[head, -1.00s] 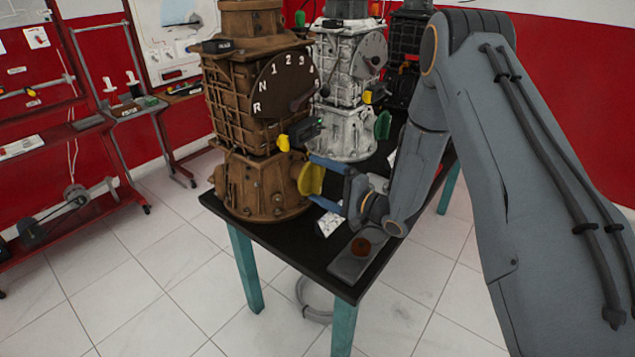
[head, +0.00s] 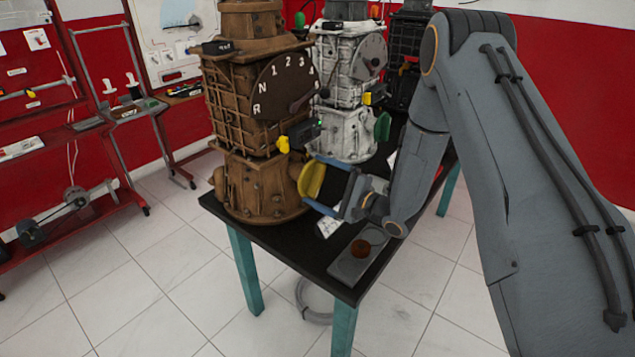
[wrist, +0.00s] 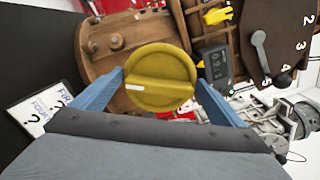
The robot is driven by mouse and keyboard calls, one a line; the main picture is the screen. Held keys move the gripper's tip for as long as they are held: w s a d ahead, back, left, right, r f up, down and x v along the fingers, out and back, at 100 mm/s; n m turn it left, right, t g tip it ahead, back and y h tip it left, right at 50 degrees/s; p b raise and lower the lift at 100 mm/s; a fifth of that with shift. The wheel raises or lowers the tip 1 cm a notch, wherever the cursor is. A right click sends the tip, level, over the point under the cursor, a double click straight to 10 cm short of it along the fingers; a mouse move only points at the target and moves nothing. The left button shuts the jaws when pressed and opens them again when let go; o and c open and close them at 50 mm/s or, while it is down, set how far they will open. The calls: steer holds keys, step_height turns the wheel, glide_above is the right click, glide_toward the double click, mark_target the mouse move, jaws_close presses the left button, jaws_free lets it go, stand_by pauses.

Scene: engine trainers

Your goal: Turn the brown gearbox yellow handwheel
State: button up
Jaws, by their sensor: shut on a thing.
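The brown gearbox (head: 258,190) stands upright at the left end of the black table. Its yellow handwheel (head: 311,180) sits low on its right side and faces my gripper. In the wrist view the handwheel (wrist: 160,78) is a round yellow disc with a raised bar and a white mark at the bar's left end. My gripper (head: 318,184) has its two blue fingers on opposite sides of the handwheel's rim, shut on it. The fingers also show in the wrist view (wrist: 160,82). The gearbox dial (head: 283,87) above reads R, N and numbers.
A printed card (head: 328,227) is below my gripper.

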steer(key=shift+d, duration=0.2)
steer(key=o, duration=0.6)
steer(key=shift+o, duration=0.4)
steer(key=shift+d, duration=0.1)
steer(key=shift+a, duration=0.2)
steer(key=b+v, duration=0.2)
steer(key=v, duration=0.5)
steer(key=shift+s+d, duration=0.25)
steer(key=shift+d, duration=0.1)
